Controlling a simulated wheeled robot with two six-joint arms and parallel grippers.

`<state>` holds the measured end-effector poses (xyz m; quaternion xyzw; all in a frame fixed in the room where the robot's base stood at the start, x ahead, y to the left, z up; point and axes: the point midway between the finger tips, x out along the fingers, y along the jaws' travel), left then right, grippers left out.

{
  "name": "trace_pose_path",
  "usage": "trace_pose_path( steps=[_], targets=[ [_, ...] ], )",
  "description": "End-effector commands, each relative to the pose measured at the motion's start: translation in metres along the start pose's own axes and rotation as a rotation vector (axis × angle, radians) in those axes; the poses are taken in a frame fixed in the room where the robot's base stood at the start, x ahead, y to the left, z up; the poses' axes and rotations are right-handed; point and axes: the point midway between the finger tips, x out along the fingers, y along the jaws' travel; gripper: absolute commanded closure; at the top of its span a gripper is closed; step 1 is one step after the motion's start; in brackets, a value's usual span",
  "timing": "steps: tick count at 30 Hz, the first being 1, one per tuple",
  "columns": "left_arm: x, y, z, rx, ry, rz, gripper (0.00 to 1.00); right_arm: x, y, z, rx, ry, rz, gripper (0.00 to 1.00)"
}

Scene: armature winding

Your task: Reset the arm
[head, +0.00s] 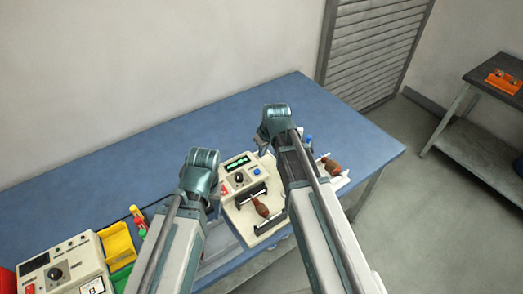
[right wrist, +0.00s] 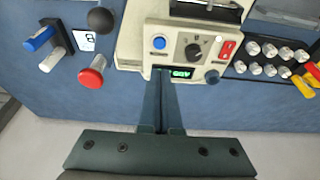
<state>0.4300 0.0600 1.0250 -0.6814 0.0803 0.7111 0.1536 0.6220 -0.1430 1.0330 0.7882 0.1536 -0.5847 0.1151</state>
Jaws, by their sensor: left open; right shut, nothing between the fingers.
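The cream winding machine (head: 241,206) stands on the blue table with a lit green display, a dial and a blue button. A copper-brown armature (head: 261,207) lies on it. A second brown armature (head: 331,167) shows to the right of my right arm. My right gripper (right wrist: 161,75) is shut and empty, its fingertips at the edge of the machine's panel beside the green display (right wrist: 180,73); I cannot tell whether they touch.
A cream tester box (head: 67,274), a yellow bin (head: 117,246) and colored-handled tools (head: 138,219) stand at the left. The table's back (head: 235,118) is clear.

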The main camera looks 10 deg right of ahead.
Motion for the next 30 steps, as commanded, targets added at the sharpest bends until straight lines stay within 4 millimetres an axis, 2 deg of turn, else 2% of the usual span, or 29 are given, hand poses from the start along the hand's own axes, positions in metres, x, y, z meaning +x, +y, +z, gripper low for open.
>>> trace_pose_path(
  steps=[19,20,23,27,30],
  targets=[
    [0.002,0.0,0.0,0.0,0.0,0.0,0.5,0.001,-0.004,0.003,-0.001,-0.005,-0.001,1.0],
    [0.003,0.0,0.0,0.0,0.0,0.0,0.5,0.002,-0.009,0.006,-0.003,-0.013,-0.002,1.0],
    [0.008,0.001,0.0,0.0,0.0,0.0,0.5,0.003,-0.042,0.03,-0.002,-0.071,-0.005,1.0],
    [0.016,0.002,-0.001,-0.001,0.0,0.0,0.5,0.001,-0.098,0.081,0.006,-0.195,0.015,1.0],
    [0.02,0.002,-0.001,-0.001,0.0,0.0,0.5,-0.004,-0.126,0.115,0.018,-0.272,0.047,1.0]
  ],
)
